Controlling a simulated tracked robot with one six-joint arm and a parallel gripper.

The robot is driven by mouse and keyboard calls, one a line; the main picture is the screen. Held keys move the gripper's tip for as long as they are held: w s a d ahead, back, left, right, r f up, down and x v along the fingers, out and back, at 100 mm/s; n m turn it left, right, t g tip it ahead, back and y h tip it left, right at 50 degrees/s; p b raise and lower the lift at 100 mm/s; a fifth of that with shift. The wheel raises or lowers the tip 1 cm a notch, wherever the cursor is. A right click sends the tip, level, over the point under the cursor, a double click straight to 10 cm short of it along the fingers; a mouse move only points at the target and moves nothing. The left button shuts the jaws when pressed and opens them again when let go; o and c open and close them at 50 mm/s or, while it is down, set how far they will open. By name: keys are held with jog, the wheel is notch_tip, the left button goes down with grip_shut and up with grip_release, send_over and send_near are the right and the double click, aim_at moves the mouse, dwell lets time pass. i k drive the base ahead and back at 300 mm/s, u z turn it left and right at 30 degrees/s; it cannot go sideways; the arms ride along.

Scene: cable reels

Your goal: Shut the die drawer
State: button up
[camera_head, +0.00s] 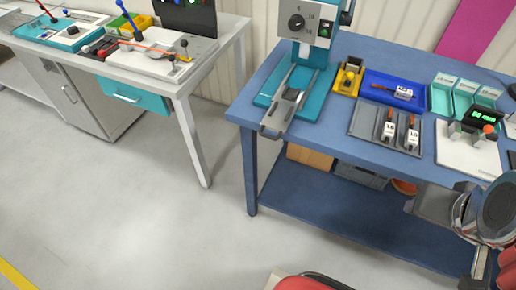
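The die drawer (287,101) is a grey metal slide at the foot of the teal press (312,45) on the blue bench. It is pulled out toward the front, and its handle end (270,131) reaches the bench's front edge. It holds a pale piece I cannot identify. At the lower right, a grey part (432,205) in front of the bench seems to be the end of my arm, well to the right of the drawer and apart from it. Its fingers cannot be made out.
On the blue bench (340,110) are a yellow bin (346,91), a blue tray (376,82), a grey tray with two die blocks (365,120) and teal bins (442,97). A second bench (205,60) with a closed-looking teal drawer (133,95) stands left. Floor between benches is clear.

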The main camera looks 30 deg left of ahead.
aim_at(278, 118)
jog(key=k, duration=0.45)
jog(key=u, duration=1.1)
jog(key=i, duration=1)
jog(key=z, duration=0.95)
